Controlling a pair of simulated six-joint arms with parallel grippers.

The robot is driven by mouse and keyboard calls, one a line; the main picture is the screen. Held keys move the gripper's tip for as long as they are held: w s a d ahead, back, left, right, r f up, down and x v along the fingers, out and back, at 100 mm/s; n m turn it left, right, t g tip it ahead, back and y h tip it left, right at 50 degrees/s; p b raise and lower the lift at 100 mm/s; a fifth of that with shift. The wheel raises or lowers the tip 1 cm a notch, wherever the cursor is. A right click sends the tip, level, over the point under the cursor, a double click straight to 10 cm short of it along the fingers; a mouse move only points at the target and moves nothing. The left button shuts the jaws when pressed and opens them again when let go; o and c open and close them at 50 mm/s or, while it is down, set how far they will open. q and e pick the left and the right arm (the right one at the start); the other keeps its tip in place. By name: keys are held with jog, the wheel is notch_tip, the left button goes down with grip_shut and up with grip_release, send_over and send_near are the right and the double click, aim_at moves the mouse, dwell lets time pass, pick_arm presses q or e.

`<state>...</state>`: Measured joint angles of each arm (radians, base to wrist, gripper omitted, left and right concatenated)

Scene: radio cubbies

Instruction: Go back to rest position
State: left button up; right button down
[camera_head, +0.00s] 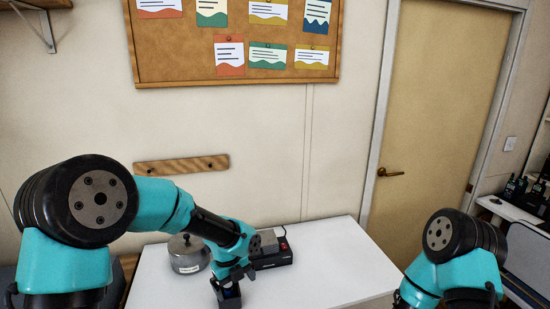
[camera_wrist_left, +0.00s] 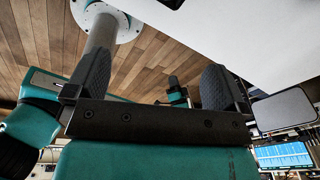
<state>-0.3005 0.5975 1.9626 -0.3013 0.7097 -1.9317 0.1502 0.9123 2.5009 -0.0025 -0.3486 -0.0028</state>
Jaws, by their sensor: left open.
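My left gripper (camera_head: 228,290) is above the front part of the white table (camera_head: 315,265) in the head view, with its arm bent in from the left. The left wrist view shows its two dark fingers (camera_wrist_left: 153,85) spread apart, with no object held between them. My right arm (camera_head: 455,260) shows at the lower right of the head view, and its gripper is out of view.
A lidded metal pot (camera_head: 188,257) and a black device (camera_head: 273,258) stand close to my left gripper. The table's right half is clear. Handheld radios (camera_head: 520,190) stand on a side surface at the far right, beyond the door (camera_head: 440,100).

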pick_arm(q)
jog(key=s+d+f+n+h, duration=0.2)
jog(key=s+f+n, duration=0.9)
jog(key=s+f, duration=0.1)
jog(key=s+a+f+n, duration=0.4)
jog(key=a+f+n, duration=0.2)
jog(key=n, duration=0.3)
jog(key=s+a+f+n+t, duration=0.1)
jog(key=s+a+f+n, duration=0.3)
jog(key=n, duration=0.6)
notch_tip(320, 180, down, 4)
jog(key=shift+s+a+r, duration=0.2)
jog(key=shift+s+a, duration=0.05)
jog(key=shift+a, duration=0.75)
